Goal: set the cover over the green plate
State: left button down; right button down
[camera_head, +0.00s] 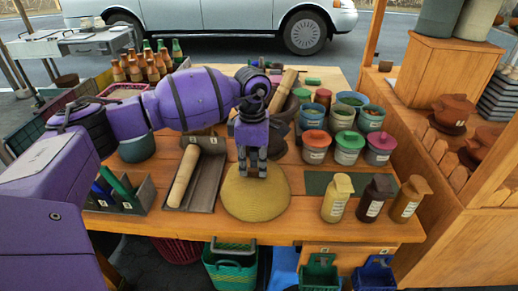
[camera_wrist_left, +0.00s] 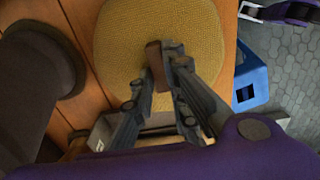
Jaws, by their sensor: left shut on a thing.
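The cover (camera_head: 255,200) is a round, yellow woven piece near the front edge of the wooden table. It also shows in the left wrist view (camera_wrist_left: 195,25), with a brown handle (camera_wrist_left: 155,65) at its middle. My left gripper (camera_head: 252,172) points down over the cover and is shut on its handle; the fingers (camera_wrist_left: 170,62) close around it in the wrist view. I cannot tell whether the cover rests on the table or hangs just above it. No green plate shows; anything under the cover is hidden. My right gripper is not in view.
A grey tray with a rolling pin (camera_head: 184,175) lies left of the cover. A dark mortar with a pestle (camera_head: 283,92) stands behind. Lidded jars (camera_head: 348,148) and three bottles (camera_head: 337,198) stand to the right, by a dark green mat (camera_head: 318,184). Baskets (camera_head: 230,270) sit below the front edge.

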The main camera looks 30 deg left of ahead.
pick_arm(q)
jog(key=c, duration=1.6)
grip_release()
jog(key=shift+c, duration=0.2)
